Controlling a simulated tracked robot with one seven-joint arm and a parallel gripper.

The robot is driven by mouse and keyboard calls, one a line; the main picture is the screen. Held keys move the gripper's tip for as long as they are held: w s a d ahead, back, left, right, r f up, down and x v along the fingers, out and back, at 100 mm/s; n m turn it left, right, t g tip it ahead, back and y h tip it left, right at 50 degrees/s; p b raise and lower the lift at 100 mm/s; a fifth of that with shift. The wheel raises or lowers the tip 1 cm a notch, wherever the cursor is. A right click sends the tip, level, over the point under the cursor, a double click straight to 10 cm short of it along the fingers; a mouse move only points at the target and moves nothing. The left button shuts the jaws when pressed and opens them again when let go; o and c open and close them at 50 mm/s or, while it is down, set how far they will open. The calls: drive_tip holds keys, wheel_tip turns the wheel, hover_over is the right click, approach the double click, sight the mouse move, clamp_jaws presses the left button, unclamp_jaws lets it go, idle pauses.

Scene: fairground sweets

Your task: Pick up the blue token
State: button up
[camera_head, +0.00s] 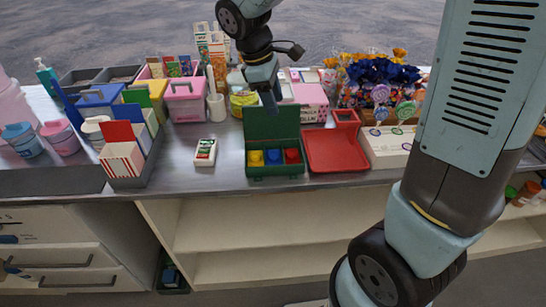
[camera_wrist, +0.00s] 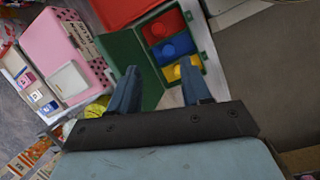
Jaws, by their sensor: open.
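The blue token (camera_head: 273,157) sits in the middle compartment of a small green box (camera_head: 272,172), between a yellow token (camera_head: 256,158) and a red token (camera_head: 292,156). The box's green lid (camera_head: 272,124) stands open at the back. The wrist view also shows the blue token (camera_wrist: 168,49), with red (camera_wrist: 161,27) and yellow (camera_wrist: 182,68) beside it. My gripper (camera_head: 270,101) is above and behind the box, near the lid's top edge. In the wrist view its two fingers (camera_wrist: 159,68) are apart with no token between them.
A red tray (camera_head: 335,151) stands right of the box, and a white packet (camera_head: 205,152) lies to its left. A pink box (camera_head: 310,101) and sweets stand behind. A striped box (camera_head: 122,160) is further left. Bare counter (camera_head: 196,178) shows between the packet and the front edge.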

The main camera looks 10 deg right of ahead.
sight(273, 155)
drive_tip(key=w+a+f+n+h, duration=0.1)
drive_tip(key=w+a+f+n, duration=0.1)
drive_tip(key=a+f+n, duration=0.3)
drive_tip(key=shift+m+g, duration=0.3)
drive_tip(key=shift+m, duration=0.4)
drive_tip(key=x, duration=1.4)
drive_tip(key=shift+s+a+f, duration=0.1)
drive_tip(key=shift+s+a, duration=0.15)
drive_tip(key=shift+a, duration=0.1)
drive_tip(key=shift+c, duration=0.4)
drive_tip(key=c, duration=0.7)
